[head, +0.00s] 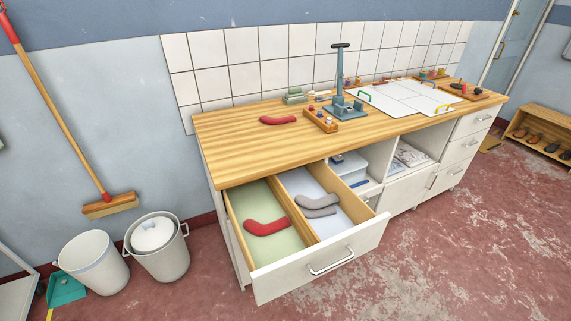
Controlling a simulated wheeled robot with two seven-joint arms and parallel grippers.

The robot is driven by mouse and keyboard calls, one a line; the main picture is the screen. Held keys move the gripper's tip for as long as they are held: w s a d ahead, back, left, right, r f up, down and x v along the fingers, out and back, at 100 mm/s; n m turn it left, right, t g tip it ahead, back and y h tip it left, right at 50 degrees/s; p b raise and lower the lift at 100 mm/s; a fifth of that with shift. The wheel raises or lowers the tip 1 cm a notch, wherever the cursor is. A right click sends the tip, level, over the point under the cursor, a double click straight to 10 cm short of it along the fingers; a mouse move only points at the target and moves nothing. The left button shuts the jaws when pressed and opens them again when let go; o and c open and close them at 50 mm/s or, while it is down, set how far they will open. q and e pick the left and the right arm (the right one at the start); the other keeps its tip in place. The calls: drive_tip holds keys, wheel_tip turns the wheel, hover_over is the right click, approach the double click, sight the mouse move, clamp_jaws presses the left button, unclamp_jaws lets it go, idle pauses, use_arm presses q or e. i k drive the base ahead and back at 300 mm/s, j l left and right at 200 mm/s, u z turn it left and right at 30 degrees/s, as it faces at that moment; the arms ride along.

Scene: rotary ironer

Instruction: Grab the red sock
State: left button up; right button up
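One red sock (278,120) lies flat on the wooden countertop, left of the middle. Another red sock (267,227) lies in the left compartment of the open drawer (325,262), on a pale green lining. Grey socks (318,205) lie in the right compartment, on a pale blue lining. Neither of my grippers shows in the head view.
The wooden counter (235,145) holds a blue press (342,105), a small wooden tray (321,120) and white panels (405,98) to the right. Two white bins (93,262) and a broom (110,205) are at left. The floor in front right is clear.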

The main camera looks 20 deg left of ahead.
sight(264, 119)
drive_tip(key=j+z, duration=0.25)
drive_tip(key=z, duration=0.15)
drive_tip(key=i+j+z, duration=0.1)
drive_tip(key=j+z, duration=0.5)
drive_tip(key=z, duration=0.2)
